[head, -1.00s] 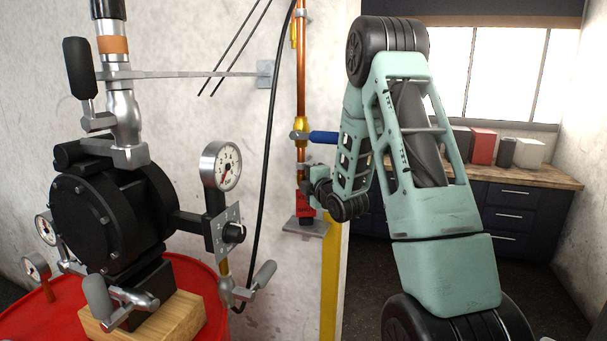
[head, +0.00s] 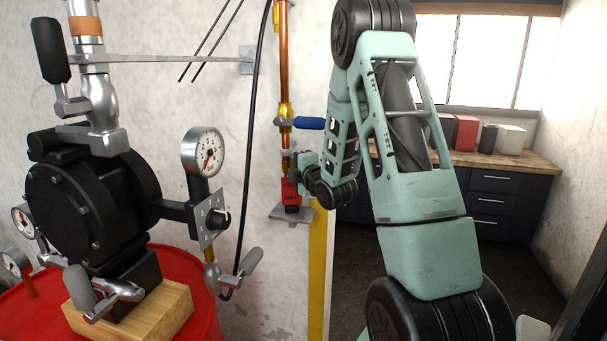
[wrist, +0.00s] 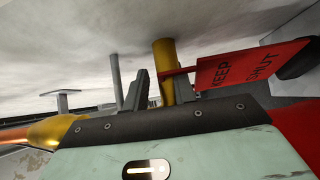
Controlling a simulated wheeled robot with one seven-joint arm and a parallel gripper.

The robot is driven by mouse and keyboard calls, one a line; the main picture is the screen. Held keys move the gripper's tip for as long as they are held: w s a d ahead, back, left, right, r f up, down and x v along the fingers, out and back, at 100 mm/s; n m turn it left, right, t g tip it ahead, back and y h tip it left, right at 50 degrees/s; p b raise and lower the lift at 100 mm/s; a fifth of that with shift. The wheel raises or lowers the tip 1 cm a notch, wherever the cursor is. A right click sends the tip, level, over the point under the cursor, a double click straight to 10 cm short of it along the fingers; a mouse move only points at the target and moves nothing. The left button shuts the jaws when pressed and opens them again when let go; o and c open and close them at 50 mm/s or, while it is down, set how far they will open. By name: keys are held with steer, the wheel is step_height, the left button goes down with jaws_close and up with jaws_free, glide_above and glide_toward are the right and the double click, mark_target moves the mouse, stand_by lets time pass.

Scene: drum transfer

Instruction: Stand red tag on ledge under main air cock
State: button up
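The red tag (head: 291,190) stands upright on the small grey ledge (head: 281,214) at the wall. Its black foot is on the ledge. The main air cock, with its blue lever (head: 309,123), is on the copper pipe above. My gripper (head: 297,168) is by the tag's upper part, its fingers hardly visible in the head view. In the wrist view, the tag (wrist: 250,66) reads KEEP SHUT, and a red stem runs from it to a yellow post (wrist: 164,68). My gripper's dark fingers (wrist: 164,92) stand apart around the post, with a gap on the left.
A black pump (head: 90,195) with gauges sits on a wooden block over a red drum (head: 200,290) at left. A black hose hangs beside the copper pipe (head: 284,60). A yellow strip edges the wall. A counter with boxes stands at the back right.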

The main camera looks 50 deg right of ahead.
steer(key=b+v, duration=0.6)
steer(key=v, duration=0.2)
steer(key=shift+f, duration=0.35)
steer(key=b+v, duration=0.1)
steer(key=b, duration=0.2)
steer(key=b+v, duration=0.1)
steer(key=b, duration=0.2)
steer(key=shift+s+a+r, duration=0.2)
steer(key=shift+s+r, duration=0.05)
steer(key=shift+s, duration=0.05)
steer(key=shift+s, duration=0.1)
